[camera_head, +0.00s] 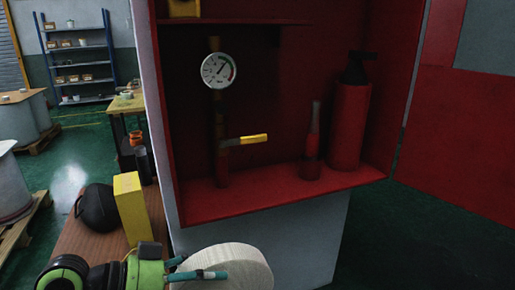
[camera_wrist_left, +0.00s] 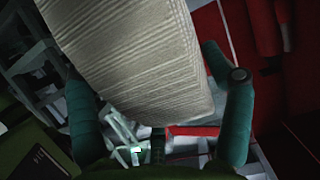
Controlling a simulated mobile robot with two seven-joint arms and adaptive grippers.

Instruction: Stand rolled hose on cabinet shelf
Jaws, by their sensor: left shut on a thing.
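The rolled hose (camera_head: 240,259), an off-white ribbed roll, is at the bottom centre of the head view, in front of the cabinet. My left gripper (camera_head: 192,269) is shut on it, with its teal fingers at the roll's left side. In the left wrist view the rolled hose (camera_wrist_left: 135,50) fills the upper middle between the two fingers of my left gripper (camera_wrist_left: 160,110). The open red cabinet's bottom shelf (camera_head: 255,195) is above and behind the roll, which is outside it. My right gripper is not in view.
On the shelf stand a pipe with gauge (camera_head: 219,70) and yellow-handled valve (camera_head: 243,140), a small red nozzle (camera_head: 312,145) and a fire extinguisher (camera_head: 349,120). The shelf's front middle is bare. A yellow box (camera_head: 131,208) and black round object (camera_head: 97,208) stand left.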

